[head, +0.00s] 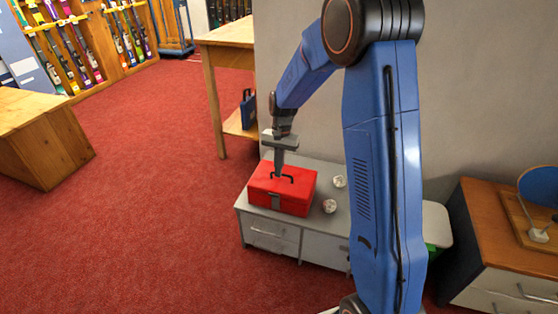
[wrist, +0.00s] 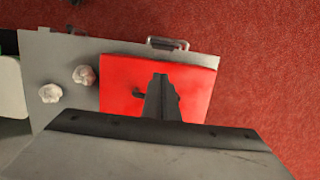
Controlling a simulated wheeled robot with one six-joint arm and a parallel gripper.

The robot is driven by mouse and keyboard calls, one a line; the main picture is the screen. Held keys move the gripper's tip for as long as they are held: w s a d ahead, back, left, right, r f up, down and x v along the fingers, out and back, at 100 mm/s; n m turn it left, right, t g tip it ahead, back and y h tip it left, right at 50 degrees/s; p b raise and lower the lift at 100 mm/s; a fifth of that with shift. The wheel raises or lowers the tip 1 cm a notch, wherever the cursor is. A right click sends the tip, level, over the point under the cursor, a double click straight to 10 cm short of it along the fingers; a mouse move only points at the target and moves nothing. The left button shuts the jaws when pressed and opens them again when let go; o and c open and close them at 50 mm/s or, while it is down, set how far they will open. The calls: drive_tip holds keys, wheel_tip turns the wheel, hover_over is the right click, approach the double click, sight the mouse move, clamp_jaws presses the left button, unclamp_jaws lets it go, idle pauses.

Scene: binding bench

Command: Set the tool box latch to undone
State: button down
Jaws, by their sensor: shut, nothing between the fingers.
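The red tool box (head: 283,191) sits closed on a low grey cabinet, with a dark handle on its lid. Its grey latch (head: 276,202) shows on the front face in the head view; whether it is fastened is too small to tell. My gripper (head: 279,174) points down just above the lid, near the handle, its fingers shut and empty. In the wrist view the red lid (wrist: 198,90) lies below my gripper (wrist: 160,78), which hides part of the handle (wrist: 139,93). The latch cannot be made out in the wrist view.
The grey cabinet (head: 320,222) has drawers and a door in front. Two crumpled whitish balls (head: 329,206) (head: 339,181) lie right of the box. A wooden table (head: 228,34) stands behind left, and a wooden-topped cabinet (head: 480,215) stands right. Red carpet is open at left.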

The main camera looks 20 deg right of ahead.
drive_tip(key=f, duration=0.1)
drive_tip(key=s+a+f, duration=0.1)
drive_tip(key=s+f, duration=0.1)
drive_tip(key=f, duration=0.1)
drive_tip(key=shift+s+a, duration=0.15)
drive_tip(key=shift+a, duration=0.15)
drive_tip(key=shift+s+a+f, duration=0.3)
drive_tip(key=shift+s, duration=0.1)
drive_tip(key=shift+a, duration=0.1)
